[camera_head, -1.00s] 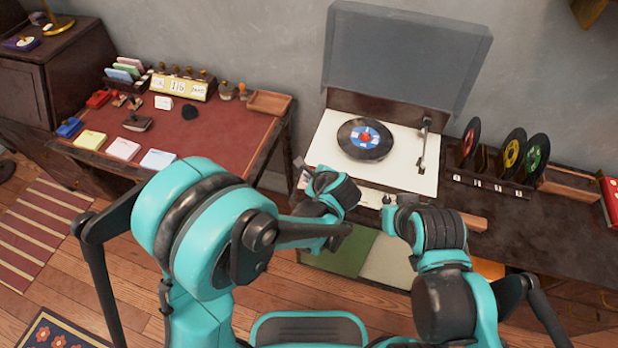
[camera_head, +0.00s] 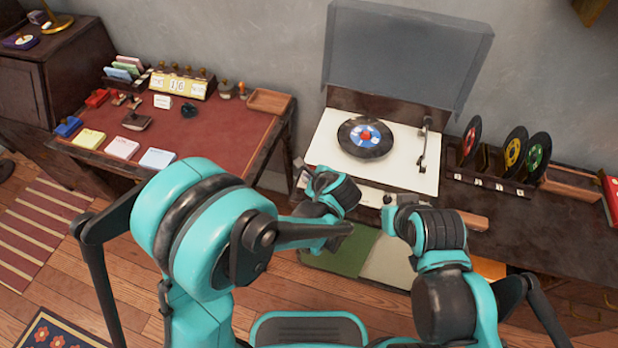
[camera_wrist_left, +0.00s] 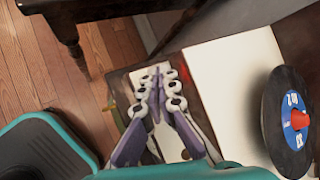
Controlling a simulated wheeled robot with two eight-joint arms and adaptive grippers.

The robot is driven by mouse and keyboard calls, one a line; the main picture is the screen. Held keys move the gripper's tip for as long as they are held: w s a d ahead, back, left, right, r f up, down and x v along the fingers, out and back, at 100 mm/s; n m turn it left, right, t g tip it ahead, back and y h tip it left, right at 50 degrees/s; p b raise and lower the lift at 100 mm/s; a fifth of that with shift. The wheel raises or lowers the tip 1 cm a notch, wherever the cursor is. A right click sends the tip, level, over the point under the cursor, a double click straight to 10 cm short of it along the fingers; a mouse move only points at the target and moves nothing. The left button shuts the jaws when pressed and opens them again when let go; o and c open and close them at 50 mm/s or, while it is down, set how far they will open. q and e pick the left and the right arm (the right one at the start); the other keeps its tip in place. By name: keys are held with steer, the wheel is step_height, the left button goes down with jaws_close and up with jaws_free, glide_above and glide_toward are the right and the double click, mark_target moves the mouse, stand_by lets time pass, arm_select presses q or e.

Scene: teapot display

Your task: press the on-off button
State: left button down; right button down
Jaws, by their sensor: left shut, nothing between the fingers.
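The turntable (camera_head: 318,150) has a white top with a black record (camera_head: 365,139) on it. The record and the white top (camera_wrist_left: 225,85) also show in the left wrist view. My left gripper (camera_head: 299,172) is at the turntable's front left corner. In the left wrist view its fingers (camera_wrist_left: 157,82) are shut and empty over the front strip. A small reddish spot (camera_wrist_left: 171,74) shows beside the fingertips; I cannot tell whether it is the on-off button. No button is clearly visible. My right gripper (camera_head: 389,202) is by the front edge; its jaws are too small to read.
A clear lid (camera_head: 405,55) stands raised behind the turntable. The tonearm (camera_head: 423,150) is at its right. A rack (camera_head: 490,184) with several records stands further right. The red-topped desk (camera_head: 215,135) is at left, with floor between.

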stand_by(0.8)
arm_select(q)
steer(key=shift+r+p, duration=0.3)
steer(key=shift+r, duration=0.1)
step_height(320, 180, up, 6)
steer(key=p, duration=0.4)
stand_by(0.4)
